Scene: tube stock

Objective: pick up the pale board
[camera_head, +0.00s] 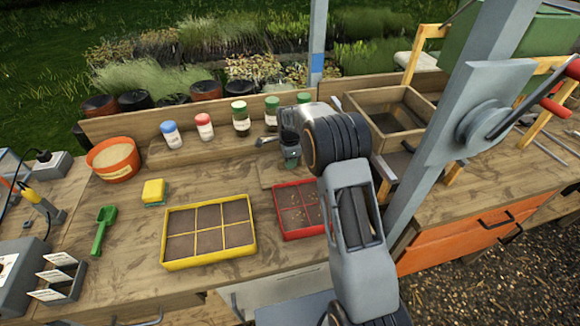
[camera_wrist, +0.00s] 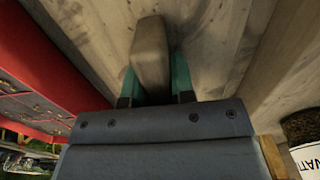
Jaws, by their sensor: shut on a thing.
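The pale board (camera_head: 270,177) lies low over the bench behind the red tray in the head view, partly hidden by my arm. My gripper (camera_head: 290,160) points down over it. In the wrist view the teal fingers of my gripper (camera_wrist: 153,82) are shut on a tan, block-like upright part (camera_wrist: 151,50), which seems to be the board's grip. Pale wood spreads beneath it. I cannot tell whether the board touches the bench.
The red divided tray (camera_head: 290,232) is close in front, and the yellow divided tray (camera_head: 165,250) is to its left. Several capped jars, one with a red lid (camera_head: 204,120), stand behind. A wooden box (camera_head: 362,98) is at right, near a grey post (camera_head: 430,150).

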